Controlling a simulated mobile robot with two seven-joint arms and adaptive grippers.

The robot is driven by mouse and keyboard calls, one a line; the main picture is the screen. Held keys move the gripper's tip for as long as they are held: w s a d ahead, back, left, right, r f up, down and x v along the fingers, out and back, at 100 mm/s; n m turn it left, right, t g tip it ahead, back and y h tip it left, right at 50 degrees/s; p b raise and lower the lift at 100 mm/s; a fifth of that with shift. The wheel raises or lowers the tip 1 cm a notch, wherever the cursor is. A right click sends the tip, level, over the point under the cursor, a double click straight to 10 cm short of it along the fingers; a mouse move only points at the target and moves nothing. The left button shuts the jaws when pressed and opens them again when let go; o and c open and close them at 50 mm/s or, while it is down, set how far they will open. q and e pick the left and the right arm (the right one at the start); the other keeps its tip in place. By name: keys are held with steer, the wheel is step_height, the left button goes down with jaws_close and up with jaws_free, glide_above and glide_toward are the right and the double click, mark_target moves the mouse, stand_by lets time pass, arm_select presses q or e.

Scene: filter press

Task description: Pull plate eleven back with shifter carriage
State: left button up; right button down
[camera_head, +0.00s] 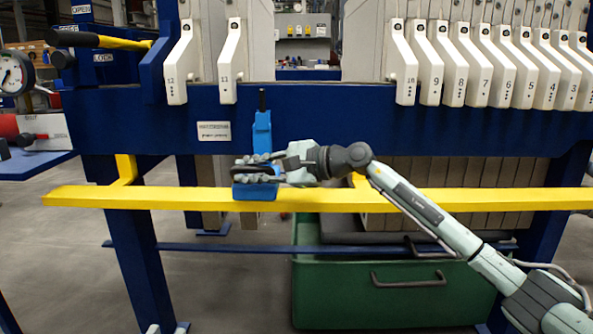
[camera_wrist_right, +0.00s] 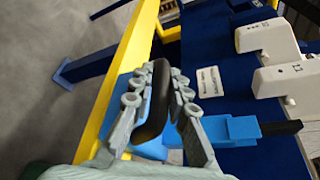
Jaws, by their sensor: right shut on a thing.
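The blue shifter carriage (camera_head: 262,133) stands on the yellow rail, just right of plate eleven. Its dark peg points up beside the blue beam. My right gripper (camera_head: 258,167) is shut on the carriage's black handle, which shows between the fingers in the right wrist view (camera_wrist_right: 153,115). Plate eleven (camera_head: 232,65) hangs by its white handle next to plate twelve (camera_head: 179,65), with a narrow gap between them. The carriage's peg is below and right of plate eleven's handle. Whether they touch I cannot tell. My left gripper is not in view.
Plate ten (camera_head: 400,65) begins the row of hanging plates on the right. A wide gap lies between it and plate eleven. The yellow rail (camera_head: 430,202) runs across the front, above a green bin (camera_head: 390,290). A gauge (camera_head: 14,73) and yellow-handled lever (camera_head: 110,42) are at left.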

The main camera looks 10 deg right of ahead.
steer(key=w+a, duration=0.2)
steer(key=a, duration=0.8)
steer(key=shift+w+a+r, duration=0.15)
steer(key=shift+w+a, duration=0.05)
steer(key=shift+w, duration=0.05)
steer(key=c, duration=1.5)
jaws_free()
steer(key=shift+d, duration=0.1)
steer(key=v, duration=1.2)
